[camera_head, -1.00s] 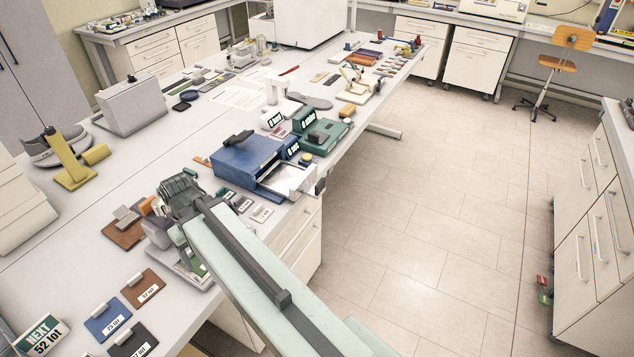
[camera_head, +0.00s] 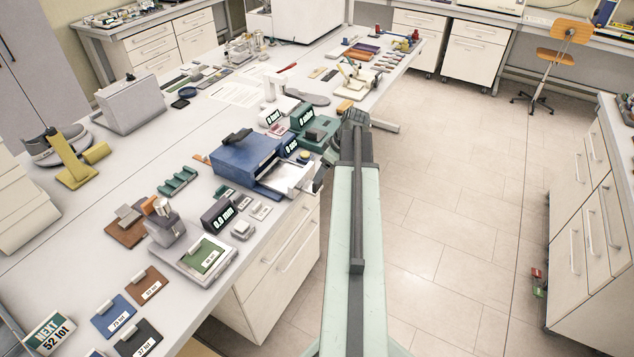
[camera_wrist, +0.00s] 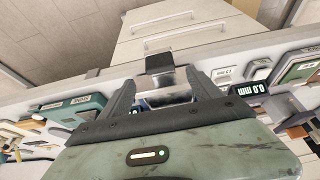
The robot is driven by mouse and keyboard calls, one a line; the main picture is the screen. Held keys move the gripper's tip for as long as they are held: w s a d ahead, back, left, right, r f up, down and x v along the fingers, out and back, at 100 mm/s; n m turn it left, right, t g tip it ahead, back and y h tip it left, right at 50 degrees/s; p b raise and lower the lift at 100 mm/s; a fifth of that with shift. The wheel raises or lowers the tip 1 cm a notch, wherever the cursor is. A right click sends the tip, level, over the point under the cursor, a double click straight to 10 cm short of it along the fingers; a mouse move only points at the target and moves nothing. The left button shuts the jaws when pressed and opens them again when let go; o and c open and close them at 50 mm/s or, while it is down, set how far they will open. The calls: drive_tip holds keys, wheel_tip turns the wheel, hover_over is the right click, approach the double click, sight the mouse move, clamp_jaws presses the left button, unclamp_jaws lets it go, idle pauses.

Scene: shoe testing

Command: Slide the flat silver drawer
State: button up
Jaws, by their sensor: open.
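The flat silver drawer (camera_head: 291,177) sticks out of the front of a blue box (camera_head: 246,157) near the table's right edge. In the wrist view the drawer's bright metal (camera_wrist: 166,96) lies between my fingers, with a dark block-shaped handle (camera_wrist: 160,63) at its outer end. My gripper (camera_wrist: 160,78) is open, one finger on each side of the drawer's end, with the handle around the fingertips. I cannot tell whether the fingers touch it. In the head view my arm largely hides the gripper, and the drawer's outer end is partly covered.
A small dark display (camera_head: 219,214) and a grey device with a green top (camera_head: 208,257) stand nearer on the table. A green device (camera_head: 318,131) sits just behind the blue box. White cabinet drawers (camera_head: 285,245) are below the table edge.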

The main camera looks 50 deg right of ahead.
drive_tip(key=b+x, duration=0.5)
drive_tip(key=x, duration=0.1)
drive_tip(key=shift+f, duration=0.3)
drive_tip(key=shift+w+f+b, duration=0.2)
drive_tip(key=shift+f+b, duration=0.1)
drive_tip(key=shift+b, duration=0.15)
drive_tip(key=shift+r, duration=0.1)
